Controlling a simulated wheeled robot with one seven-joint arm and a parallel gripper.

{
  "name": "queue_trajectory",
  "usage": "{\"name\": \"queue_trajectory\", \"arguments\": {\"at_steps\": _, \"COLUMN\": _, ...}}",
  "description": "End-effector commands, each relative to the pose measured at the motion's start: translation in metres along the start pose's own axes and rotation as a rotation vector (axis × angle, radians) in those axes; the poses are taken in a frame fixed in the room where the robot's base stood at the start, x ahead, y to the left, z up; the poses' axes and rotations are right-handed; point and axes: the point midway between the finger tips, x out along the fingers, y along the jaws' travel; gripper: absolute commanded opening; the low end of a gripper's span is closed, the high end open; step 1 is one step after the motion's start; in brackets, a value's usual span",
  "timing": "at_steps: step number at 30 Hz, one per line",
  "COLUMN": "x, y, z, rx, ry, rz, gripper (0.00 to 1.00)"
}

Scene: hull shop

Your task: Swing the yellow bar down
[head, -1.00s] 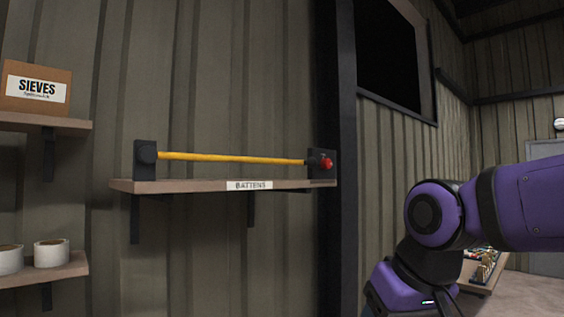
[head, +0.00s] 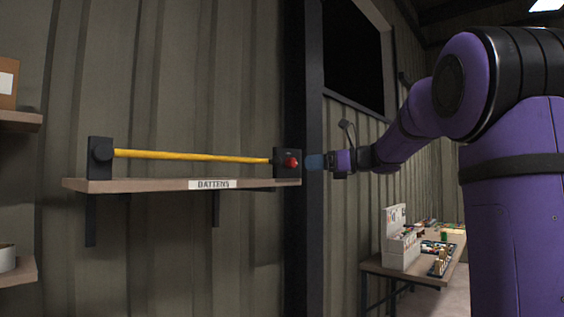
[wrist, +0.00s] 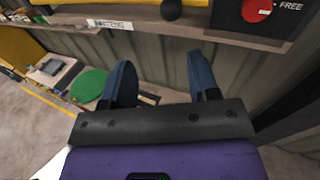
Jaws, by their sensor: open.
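The yellow bar (head: 190,156) lies nearly level above a wooden shelf (head: 130,185) labelled BATTENS. Its left end meets a black bracket (head: 101,157). Its right end meets a dark block (head: 287,155) with a red knob (head: 291,162). In the wrist view the bar (wrist: 110,3) runs along the top edge, with a black ball (wrist: 172,9) below it and the red knob (wrist: 258,8) beside the word FREE. My gripper (head: 314,161) is just right of the block. In the wrist view my gripper (wrist: 160,72) is open, with nothing between its fingers.
A dark post (head: 313,230) stands right of the shelf. A workbench (head: 385,268) with a white rack (head: 400,240) and small items is at the lower right. Other shelves are at the left edge. A green disc (wrist: 88,84) shows low in the wrist view.

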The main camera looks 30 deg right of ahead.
Motion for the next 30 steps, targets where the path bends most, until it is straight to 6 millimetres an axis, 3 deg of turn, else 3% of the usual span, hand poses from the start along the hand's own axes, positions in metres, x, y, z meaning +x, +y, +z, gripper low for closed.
{"name": "queue_trajectory", "arguments": {"at_steps": 3, "x": -0.008, "y": -0.015, "z": 0.007, "rx": 0.048, "ry": -0.05, "rz": -0.016, "gripper": 0.55}}
{"name": "queue_trajectory", "arguments": {"at_steps": 7, "x": -0.001, "y": -0.017, "z": 0.008, "rx": 0.057, "ry": -0.06, "rz": -0.015, "gripper": 0.55}}
{"name": "queue_trajectory", "arguments": {"at_steps": 21, "x": 0.075, "y": -0.017, "z": 0.013, "rx": 0.055, "ry": -0.058, "rz": -0.014, "gripper": 0.55}}
{"name": "queue_trajectory", "arguments": {"at_steps": 30, "x": 0.098, "y": -0.018, "z": 0.014, "rx": 0.054, "ry": -0.057, "rz": -0.015, "gripper": 0.55}}
